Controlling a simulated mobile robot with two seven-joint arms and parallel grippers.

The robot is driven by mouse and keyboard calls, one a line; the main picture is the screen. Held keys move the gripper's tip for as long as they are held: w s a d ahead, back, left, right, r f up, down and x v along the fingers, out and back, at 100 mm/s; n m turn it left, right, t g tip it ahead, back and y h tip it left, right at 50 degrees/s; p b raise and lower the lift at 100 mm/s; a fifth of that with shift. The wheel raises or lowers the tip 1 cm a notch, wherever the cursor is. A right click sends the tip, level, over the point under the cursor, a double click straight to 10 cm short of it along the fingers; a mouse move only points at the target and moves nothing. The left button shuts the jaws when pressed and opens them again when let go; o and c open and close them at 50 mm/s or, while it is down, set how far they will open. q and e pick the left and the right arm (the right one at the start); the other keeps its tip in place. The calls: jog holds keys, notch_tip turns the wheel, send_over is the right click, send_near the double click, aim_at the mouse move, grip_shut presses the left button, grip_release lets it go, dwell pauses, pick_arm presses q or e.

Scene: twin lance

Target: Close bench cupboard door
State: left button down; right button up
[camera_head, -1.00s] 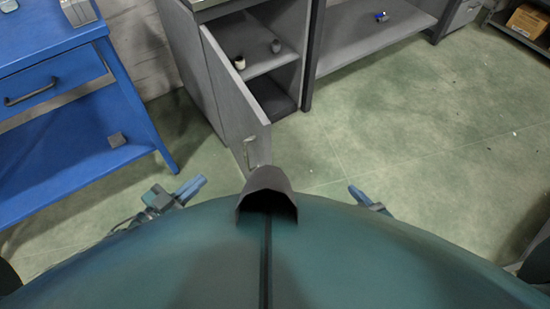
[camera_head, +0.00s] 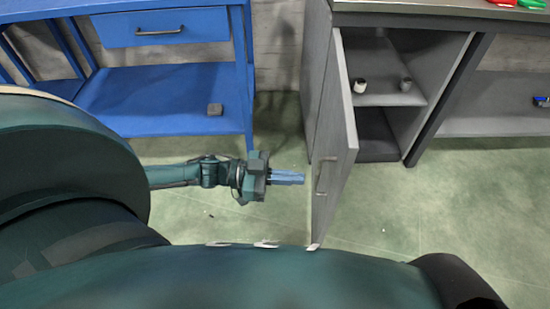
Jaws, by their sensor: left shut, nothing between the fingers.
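The grey bench cupboard (camera_head: 412,149) stands at the centre right. Its grey door (camera_head: 334,150) is hinged on the cupboard's left side and stands wide open, swung out toward me. The door has a vertical bar handle (camera_head: 322,177) near its free edge, on the side facing left. My left gripper (camera_head: 303,178) is shut and empty, its blue fingers pointing right at the door. The fingertips are close to the door near its handle, with a small gap visible. My right gripper is not in view.
Inside the cupboard, a white-topped pot (camera_head: 360,86) and a grey one (camera_head: 406,84) stand on the shelf (camera_head: 385,99). The green floor right of the door is clear.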

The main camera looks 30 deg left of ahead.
aim_at(336, 181)
pick_arm(q)
jog(key=x, duration=0.7)
jog(key=shift+b, duration=0.35)
jog(key=shift+d, duration=0.1)
